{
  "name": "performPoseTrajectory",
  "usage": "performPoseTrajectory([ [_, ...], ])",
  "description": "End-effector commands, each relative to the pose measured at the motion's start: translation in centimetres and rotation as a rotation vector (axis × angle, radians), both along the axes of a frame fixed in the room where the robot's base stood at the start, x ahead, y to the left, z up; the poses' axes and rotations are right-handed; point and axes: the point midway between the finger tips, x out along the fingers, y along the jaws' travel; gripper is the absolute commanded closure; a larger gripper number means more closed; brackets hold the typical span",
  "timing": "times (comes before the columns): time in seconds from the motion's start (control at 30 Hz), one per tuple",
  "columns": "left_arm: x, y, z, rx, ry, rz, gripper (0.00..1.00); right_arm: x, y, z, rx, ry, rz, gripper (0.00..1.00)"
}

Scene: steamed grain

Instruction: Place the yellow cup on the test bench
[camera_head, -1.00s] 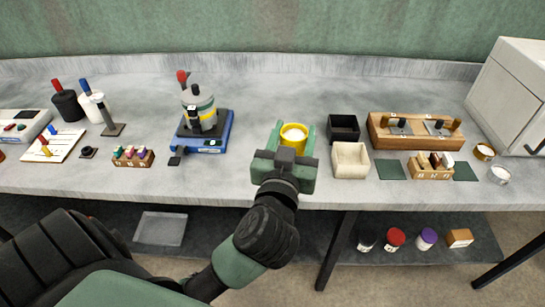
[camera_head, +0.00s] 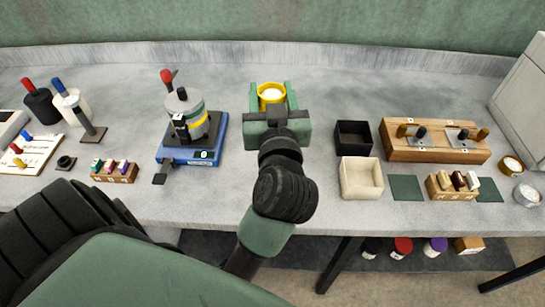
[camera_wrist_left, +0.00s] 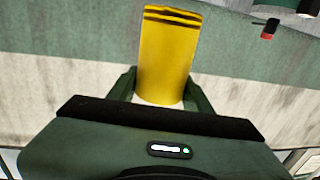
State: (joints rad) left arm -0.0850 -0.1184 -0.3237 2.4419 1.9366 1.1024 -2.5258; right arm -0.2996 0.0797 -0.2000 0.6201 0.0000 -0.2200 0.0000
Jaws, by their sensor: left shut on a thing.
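The yellow cup (camera_head: 271,95) holds something white and is between the fingers of my left gripper (camera_head: 270,98), which is shut on it. The cup and gripper are over the middle of the grey test bench (camera_head: 330,90), right of the blue device. In the left wrist view the cup (camera_wrist_left: 167,55) shows large between the green fingers (camera_wrist_left: 160,92), with dark bands near one end. I cannot tell whether the cup's base touches the bench. My right gripper is not in view.
A blue device with a grey vessel (camera_head: 192,135) stands left of the cup. A black box (camera_head: 353,138) and a cream box (camera_head: 361,178) stand to the right, beside a wooden block (camera_head: 430,145). The bench behind the cup is clear.

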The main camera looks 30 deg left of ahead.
Motion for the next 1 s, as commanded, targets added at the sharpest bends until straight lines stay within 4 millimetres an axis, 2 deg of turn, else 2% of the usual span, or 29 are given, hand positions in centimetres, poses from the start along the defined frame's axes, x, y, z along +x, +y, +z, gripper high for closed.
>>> performPoseTrajectory([
  [0.3,-0.1,0.0,-8.5,0.003,0.009,0.0,0.94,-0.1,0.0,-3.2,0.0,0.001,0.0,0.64],
  [0.5,-0.1,0.0,-13.3,0.003,0.006,-0.001,0.94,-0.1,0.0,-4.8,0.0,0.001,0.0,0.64],
  [0.6,-0.1,-0.1,-14.6,0.002,0.003,-0.001,0.94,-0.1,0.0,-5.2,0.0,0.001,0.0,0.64],
  [0.77,-0.1,-0.1,-15.7,0.002,0.003,0.0,0.94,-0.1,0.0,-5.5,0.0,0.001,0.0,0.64],
  [1.0,-0.1,0.0,-19.2,0.002,0.003,-0.001,0.94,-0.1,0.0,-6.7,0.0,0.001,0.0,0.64],
])
